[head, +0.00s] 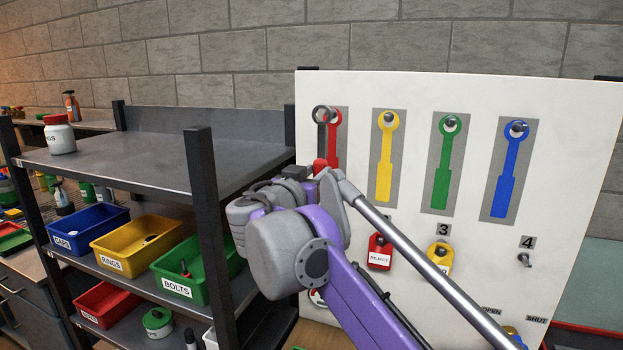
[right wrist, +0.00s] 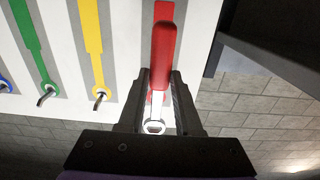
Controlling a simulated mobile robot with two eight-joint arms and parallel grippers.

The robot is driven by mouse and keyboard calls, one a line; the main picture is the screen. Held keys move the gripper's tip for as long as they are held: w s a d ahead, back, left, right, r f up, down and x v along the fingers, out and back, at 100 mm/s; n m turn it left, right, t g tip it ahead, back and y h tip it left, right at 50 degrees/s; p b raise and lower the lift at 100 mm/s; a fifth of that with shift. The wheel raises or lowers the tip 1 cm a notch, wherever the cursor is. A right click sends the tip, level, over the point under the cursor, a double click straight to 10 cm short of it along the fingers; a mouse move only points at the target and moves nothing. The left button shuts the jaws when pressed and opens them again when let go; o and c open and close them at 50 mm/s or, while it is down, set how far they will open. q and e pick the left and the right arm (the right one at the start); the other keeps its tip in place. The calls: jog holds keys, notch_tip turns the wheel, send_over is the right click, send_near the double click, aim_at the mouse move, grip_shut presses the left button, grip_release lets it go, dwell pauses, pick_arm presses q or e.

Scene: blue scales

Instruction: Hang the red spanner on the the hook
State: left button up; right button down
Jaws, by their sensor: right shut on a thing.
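The white board (head: 465,95) carries red, yellow, green and blue spanner shapes on grey strips, each with a hook near its top. My right gripper (head: 316,172) is shut on the red spanner (head: 321,163) in front of the red shape (head: 336,135). In the right wrist view the red handle (right wrist: 163,45) points away between the fingers (right wrist: 160,85), and the bright metal ring end is nearer the palm. In the head view this ring is up at the red shape's top, overlapping the hook area; I cannot tell whether it is around the hook. My left gripper is not in view.
A dark shelf rack (head: 175,160) stands left of the board, its post close to my right arm. It holds blue, yellow and green bins (head: 195,270) and a white jar (head: 59,135). Red and yellow tags (head: 380,252) hang lower on the board.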

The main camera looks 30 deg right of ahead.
jog(key=shift+f+b+x, duration=0.2)
jog(key=shift+f+x, duration=0.05)
jog(key=shift+x, duration=0.95)
jog(key=shift+f+b+x, duration=0.15)
jog(key=shift+f+x, duration=0.05)
jog(key=shift+x, duration=1.05)
jog(key=c, duration=0.5)
grip_release()
jog(key=shift+a, duration=0.1)
jog(key=shift+p+v, duration=0.6)
jog(key=shift+v, duration=2.85)
